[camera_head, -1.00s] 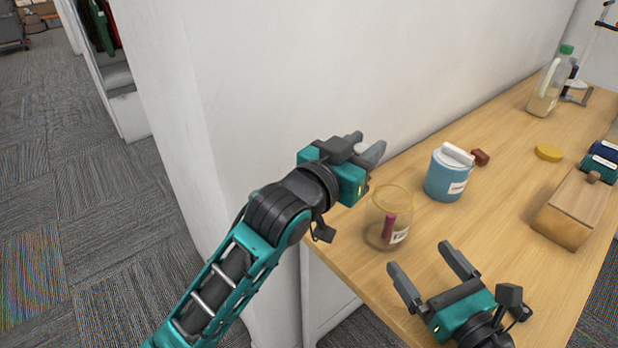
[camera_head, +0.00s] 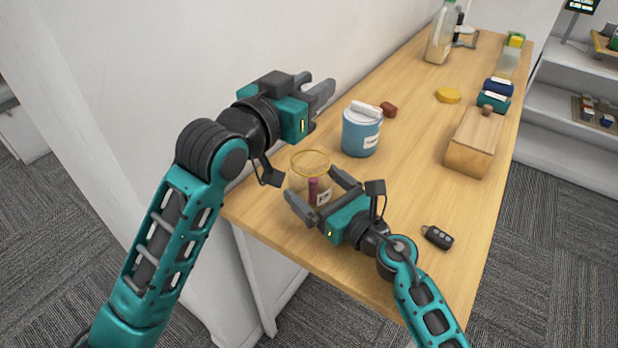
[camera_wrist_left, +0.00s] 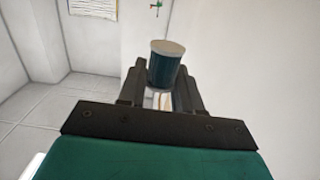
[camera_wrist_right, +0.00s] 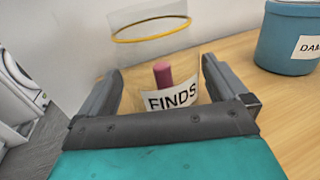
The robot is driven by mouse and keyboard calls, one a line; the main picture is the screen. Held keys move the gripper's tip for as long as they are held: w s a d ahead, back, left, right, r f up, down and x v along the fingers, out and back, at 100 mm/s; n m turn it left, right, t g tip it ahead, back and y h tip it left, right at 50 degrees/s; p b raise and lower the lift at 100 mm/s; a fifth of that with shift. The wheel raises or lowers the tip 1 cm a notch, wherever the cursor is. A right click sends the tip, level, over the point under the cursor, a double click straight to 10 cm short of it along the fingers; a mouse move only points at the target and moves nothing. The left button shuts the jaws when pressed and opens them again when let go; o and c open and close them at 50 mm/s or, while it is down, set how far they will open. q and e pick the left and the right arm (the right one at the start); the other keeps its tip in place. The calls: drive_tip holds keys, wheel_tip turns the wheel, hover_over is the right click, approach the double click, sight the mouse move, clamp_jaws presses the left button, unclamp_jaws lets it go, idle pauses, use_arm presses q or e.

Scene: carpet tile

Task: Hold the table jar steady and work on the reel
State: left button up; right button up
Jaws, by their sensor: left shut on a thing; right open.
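The table jar (camera_head: 311,163) is clear with a yellow rim and stands upright near the table's front-left edge. Its label reads FINDS in the right wrist view (camera_wrist_right: 158,68). A dark pink stick-like piece (camera_wrist_right: 162,74) is inside it. My right gripper (camera_head: 322,192) is open, one finger on each side of the jar; contact cannot be told. My left gripper (camera_head: 320,92) is raised beside the wall, left of the blue tub. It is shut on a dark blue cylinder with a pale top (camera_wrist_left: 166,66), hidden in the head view.
A blue tub (camera_head: 361,136) with a white piece on top stands behind the jar, beside a red-brown block (camera_head: 388,109). A wooden box (camera_head: 470,155), yellow disc (camera_head: 448,96) and black key fob (camera_head: 437,237) lie to the right. The wall bounds the left.

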drive_tip(key=shift+x, duration=1.3)
drive_tip(key=shift+c, duration=0.3)
